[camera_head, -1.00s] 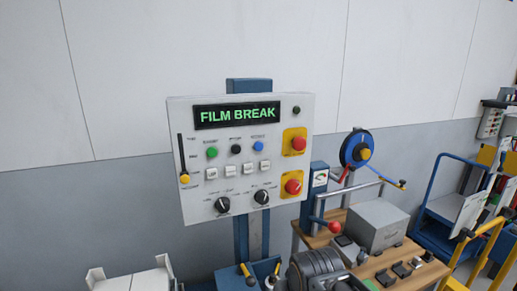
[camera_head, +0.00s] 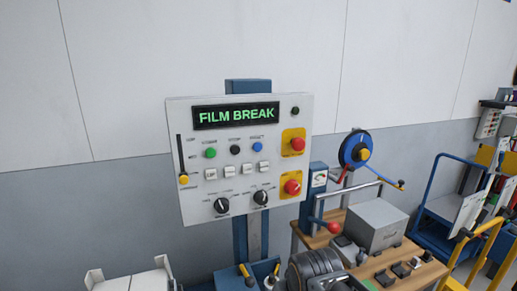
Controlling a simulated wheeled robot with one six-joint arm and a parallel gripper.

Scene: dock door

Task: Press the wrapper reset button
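A white control panel (camera_head: 240,185) stands on a blue post (camera_head: 241,236) in front of the wall. Its display (camera_head: 236,115) reads "FILM BREAK" in green letters. Below the display are a green button (camera_head: 211,153), a black button (camera_head: 235,149) and a blue button (camera_head: 258,147) in a row. Their small labels are too blurred to read surely, so I cannot tell which one is the wrapper reset. No hand or tool covers the panel. My gripper is not in view; a dark grey ribbed part, perhaps of my arm, shows at the bottom edge.
Two red mushroom buttons on yellow plates (camera_head: 292,187) are at the panel's right, white keys and two black knobs (camera_head: 221,205) below, a yellow-tipped slider (camera_head: 184,180) at left. A wooden bench (camera_head: 432,274) with a grey box (camera_head: 376,226) stands right. Space before the panel looks clear.

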